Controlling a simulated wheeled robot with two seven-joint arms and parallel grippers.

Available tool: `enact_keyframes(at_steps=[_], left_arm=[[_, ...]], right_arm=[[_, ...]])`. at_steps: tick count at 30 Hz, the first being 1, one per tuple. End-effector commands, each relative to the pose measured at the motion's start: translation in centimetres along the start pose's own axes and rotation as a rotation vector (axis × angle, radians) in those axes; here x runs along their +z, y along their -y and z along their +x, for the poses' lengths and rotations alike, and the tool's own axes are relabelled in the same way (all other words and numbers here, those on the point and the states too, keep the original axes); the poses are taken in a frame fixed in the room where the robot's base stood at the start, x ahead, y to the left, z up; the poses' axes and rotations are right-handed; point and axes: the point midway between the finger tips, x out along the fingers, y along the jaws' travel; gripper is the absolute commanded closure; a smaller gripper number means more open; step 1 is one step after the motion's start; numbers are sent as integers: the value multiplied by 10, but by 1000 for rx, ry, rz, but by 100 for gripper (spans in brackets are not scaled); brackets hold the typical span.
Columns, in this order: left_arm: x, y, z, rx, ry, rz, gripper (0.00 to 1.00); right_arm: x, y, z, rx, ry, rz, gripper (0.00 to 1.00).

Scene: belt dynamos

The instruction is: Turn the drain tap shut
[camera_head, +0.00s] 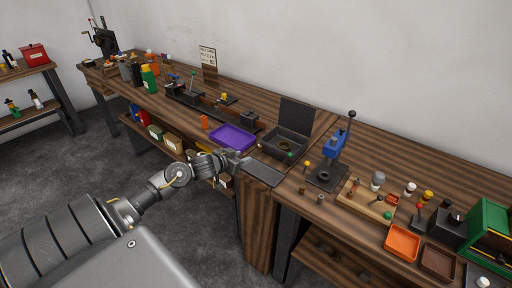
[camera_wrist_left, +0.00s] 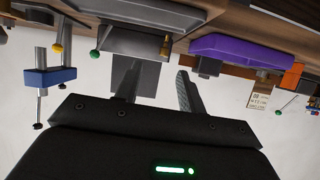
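A dark square basin (camera_head: 284,144) stands on the bench, with an upright black panel behind it. The basin also shows in the left wrist view (camera_wrist_left: 125,40), upside down. A small brass-coloured fitting (camera_wrist_left: 165,46) on the basin looks like the drain tap; its turn position is too small to read. A green knob (camera_head: 290,155) sits at the basin's front; it also shows in the wrist view (camera_wrist_left: 95,54). My left gripper (camera_head: 239,158) is in front of the basin, beside the purple tray. Its two fingers (camera_wrist_left: 158,88) are apart, with nothing between them. My right gripper is out of view.
A purple tray (camera_head: 233,137) lies left of the basin. A grey ledge (camera_head: 262,173) is at the bench's front edge below the basin. A blue press (camera_head: 334,148) stands to the right. Orange (camera_head: 402,243) and brown trays (camera_head: 438,261) lie farther right.

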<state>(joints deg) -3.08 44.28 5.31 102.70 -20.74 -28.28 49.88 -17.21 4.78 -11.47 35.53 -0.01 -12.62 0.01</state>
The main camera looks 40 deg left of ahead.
Motion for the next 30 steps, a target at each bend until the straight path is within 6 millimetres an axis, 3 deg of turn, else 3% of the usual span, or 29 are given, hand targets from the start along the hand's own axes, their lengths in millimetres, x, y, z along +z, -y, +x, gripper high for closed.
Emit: enact_keyframes(at_steps=[3, 11, 24, 30], left_arm=[[-15, 13, 3, 12, -25, -16, 60], [-18, 14, 13, 15, -30, -24, 60], [-20, 12, 89, 14, -30, -24, 60], [-19, 12, 107, 15, -29, -22, 60]], right_arm=[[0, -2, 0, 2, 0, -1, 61], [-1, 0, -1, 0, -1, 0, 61], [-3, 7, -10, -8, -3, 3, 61], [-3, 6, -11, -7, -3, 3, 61]])
